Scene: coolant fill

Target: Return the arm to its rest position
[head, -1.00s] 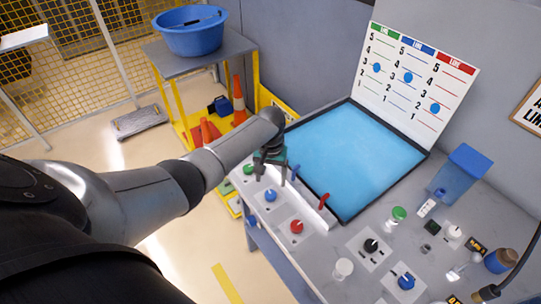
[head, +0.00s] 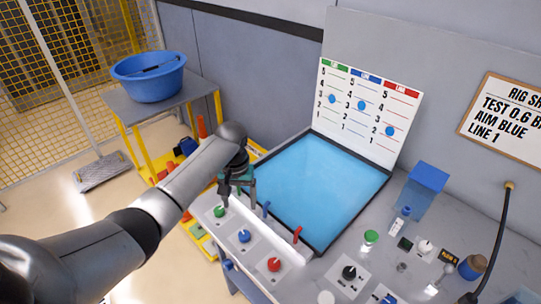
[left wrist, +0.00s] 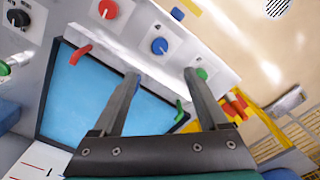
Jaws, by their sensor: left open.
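My left arm comes in from the left in the head view. Its left gripper (head: 238,200) is open and empty, above the near-left part of the bench panel. It is close to the green knob (head: 219,211) and the green lever beside it; contact cannot be told. In the left wrist view the two fingers of the left gripper (left wrist: 163,75) are spread with nothing between them. They point towards the panel with the red knob (left wrist: 108,9), blue knob (left wrist: 160,46) and green knob (left wrist: 202,74). My right gripper is not in view.
A blue pool (head: 315,185) with a dark rim lies behind the panel. A scale board (head: 368,110) stands behind it. A blue tub (head: 148,76) sits on a side table at the left. Small bottles, knobs and a blue bin (head: 425,190) crowd the right bench.

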